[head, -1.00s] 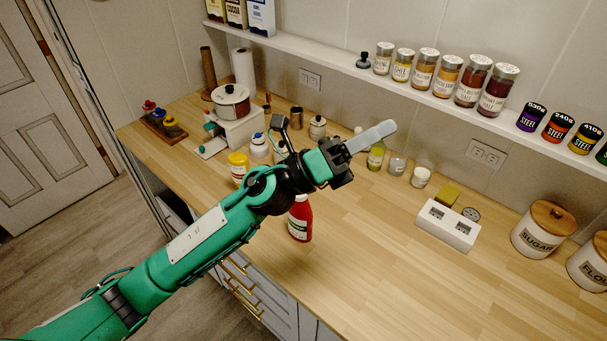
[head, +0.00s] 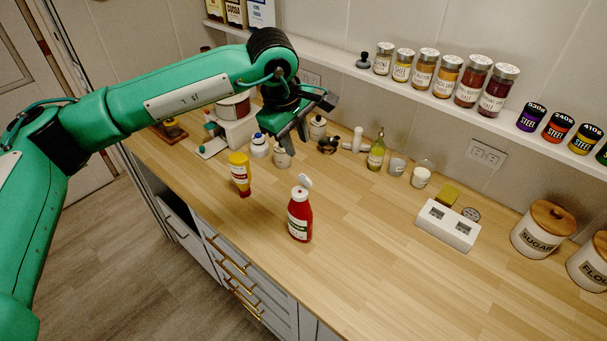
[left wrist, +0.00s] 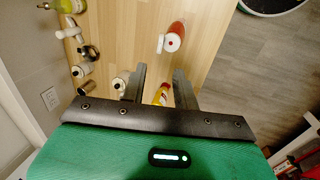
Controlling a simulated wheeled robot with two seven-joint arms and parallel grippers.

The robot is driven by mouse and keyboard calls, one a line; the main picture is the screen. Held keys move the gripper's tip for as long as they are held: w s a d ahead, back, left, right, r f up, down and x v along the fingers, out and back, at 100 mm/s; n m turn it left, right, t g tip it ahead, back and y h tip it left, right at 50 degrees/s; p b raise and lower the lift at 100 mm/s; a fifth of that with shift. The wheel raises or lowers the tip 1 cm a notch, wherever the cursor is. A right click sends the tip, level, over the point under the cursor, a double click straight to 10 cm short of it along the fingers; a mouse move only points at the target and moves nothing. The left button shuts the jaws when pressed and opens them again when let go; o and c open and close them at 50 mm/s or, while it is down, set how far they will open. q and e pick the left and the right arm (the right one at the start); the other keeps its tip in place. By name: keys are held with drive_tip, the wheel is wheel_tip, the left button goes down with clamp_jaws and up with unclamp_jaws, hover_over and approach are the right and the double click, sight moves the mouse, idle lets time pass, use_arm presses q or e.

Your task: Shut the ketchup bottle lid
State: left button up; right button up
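The red ketchup bottle (head: 299,222) stands upright on the wooden counter near its front edge. Its white lid (head: 305,181) is flipped open and sticks up above the top. In the left wrist view the ketchup bottle (left wrist: 178,29) is seen from above, beyond the fingertips, with the white lid (left wrist: 160,44) beside its top. My left gripper (head: 291,137) is above the counter, behind and left of the bottle in the head view, pointing downward. Its two fingers (left wrist: 160,69) are apart with nothing held between them. My right gripper is not in view.
An oil bottle (head: 376,156), small jars and a white cup (head: 420,177) stand along the back. A white block with two dark openings (head: 447,226) is at the right. The counter right of the ketchup is clear.

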sight(303, 175)
use_arm(q)
drive_tip(key=p+x, duration=0.2)
drive_tip(key=x, duration=0.2)
drive_tip(key=p+x, duration=0.2)
drive_tip(key=x, duration=0.2)
drive_tip(key=p+x, duration=0.2)
drive_tip(key=x, duration=0.2)
drive_tip(key=shift+w+a+f, duration=0.2)
drive_tip(key=shift+a+f, duration=0.1)
drive_tip(key=shift+f, duration=0.05)
drive_tip(key=shift+f+p, duration=0.35)
drive_tip(key=shift+f, duration=0.2)
clamp_jaws()
